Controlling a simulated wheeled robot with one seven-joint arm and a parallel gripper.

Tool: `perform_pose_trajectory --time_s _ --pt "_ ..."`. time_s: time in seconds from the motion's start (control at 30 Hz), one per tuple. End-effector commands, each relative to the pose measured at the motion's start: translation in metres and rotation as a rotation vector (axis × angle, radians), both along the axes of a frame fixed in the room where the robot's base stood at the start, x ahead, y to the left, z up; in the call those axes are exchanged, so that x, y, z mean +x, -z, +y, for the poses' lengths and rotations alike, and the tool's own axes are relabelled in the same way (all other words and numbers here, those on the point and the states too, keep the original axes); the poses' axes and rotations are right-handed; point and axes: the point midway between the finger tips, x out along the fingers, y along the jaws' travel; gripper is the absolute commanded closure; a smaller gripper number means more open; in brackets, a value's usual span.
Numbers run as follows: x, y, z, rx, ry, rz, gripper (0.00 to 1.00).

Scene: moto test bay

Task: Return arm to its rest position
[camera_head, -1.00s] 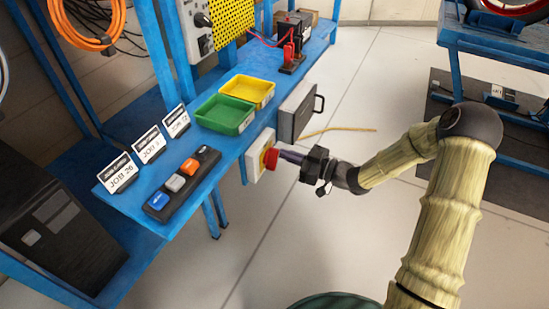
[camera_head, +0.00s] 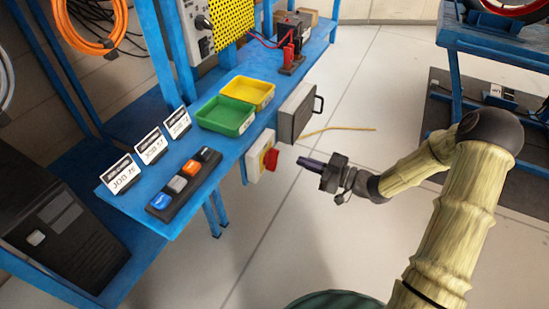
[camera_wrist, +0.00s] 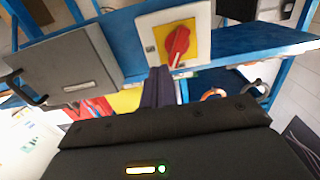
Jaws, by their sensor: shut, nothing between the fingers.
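My gripper (camera_head: 311,164) is shut and empty at the end of my arm. It hangs in the air over the floor, to the right of the bench's front edge and apart from it. A red rotary switch (camera_head: 270,158) on a yellow and white plate is fixed to the bench front, a gap to the left of my fingertips. In the wrist view the red knob (camera_wrist: 177,44) shows ahead, just above the shut fingers (camera_wrist: 158,86). The knob stands slanted there.
The blue bench (camera_head: 165,222) carries a button strip (camera_head: 184,180), job cards, a green tray (camera_head: 226,127) and a yellow tray (camera_head: 262,93). A grey drawer (camera_head: 297,113) with a handle juts from its front. A blue stand (camera_head: 500,60) is at right.

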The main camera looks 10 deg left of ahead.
Motion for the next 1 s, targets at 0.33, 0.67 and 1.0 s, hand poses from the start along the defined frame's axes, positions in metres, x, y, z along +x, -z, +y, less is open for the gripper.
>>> perform_pose_trajectory --time_s 0.33,0.67,1.0 --pt "0.003 0.002 0.002 -0.048 0.022 0.014 1.0" --pt "0.022 0.017 -0.033 -0.5 0.333 0.208 1.0" --pt "-0.031 -0.007 -0.11 -0.835 0.749 0.553 1.0"
